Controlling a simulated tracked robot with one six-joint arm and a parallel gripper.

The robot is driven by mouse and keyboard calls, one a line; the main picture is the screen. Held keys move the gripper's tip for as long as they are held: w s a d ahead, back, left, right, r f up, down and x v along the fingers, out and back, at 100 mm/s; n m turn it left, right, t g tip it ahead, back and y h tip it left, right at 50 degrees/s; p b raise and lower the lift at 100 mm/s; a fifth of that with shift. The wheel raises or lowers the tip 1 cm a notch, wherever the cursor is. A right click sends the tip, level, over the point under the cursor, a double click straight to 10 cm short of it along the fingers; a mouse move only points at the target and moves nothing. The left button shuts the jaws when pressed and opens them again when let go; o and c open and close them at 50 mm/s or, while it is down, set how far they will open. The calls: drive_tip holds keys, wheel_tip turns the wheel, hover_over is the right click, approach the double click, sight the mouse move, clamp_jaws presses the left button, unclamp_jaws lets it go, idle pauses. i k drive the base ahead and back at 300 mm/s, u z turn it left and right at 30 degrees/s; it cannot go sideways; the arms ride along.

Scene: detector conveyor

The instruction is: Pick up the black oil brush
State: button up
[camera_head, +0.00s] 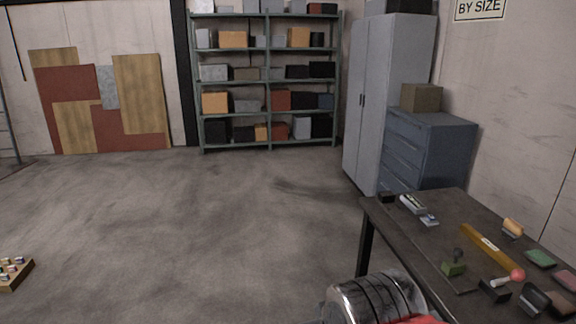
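A dark rounded object (533,299) lies near the right end of the dark workbench (418,243); it may be the black oil brush, but I cannot be sure at this size. Another small black item (387,197) sits at the bench's far left corner. A black block with a pale handle and a pinkish-red ball end (495,290) lies left of the dark rounded object. My gripper does not show; only a shiny metal cylinder with red beside it, seemingly part of my arm, shows at the bottom edge, left of the bench.
The bench also holds a yellow level-like bar (488,246), a green-based tool (453,268), green (540,258) and pink pads, and an orange-topped item (512,228). Behind stand a blue drawer cabinet (428,150), a grey locker (385,100) and shelves (268,50). The left floor is mostly clear.

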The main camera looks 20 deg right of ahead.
sight(533, 301)
drive_tip(key=z, duration=0.3)
drive_tip(key=i, duration=0.7)
drive_tip(key=z, duration=0.9)
drive_tip(key=i, duration=0.8)
drive_tip(key=z, duration=0.4)
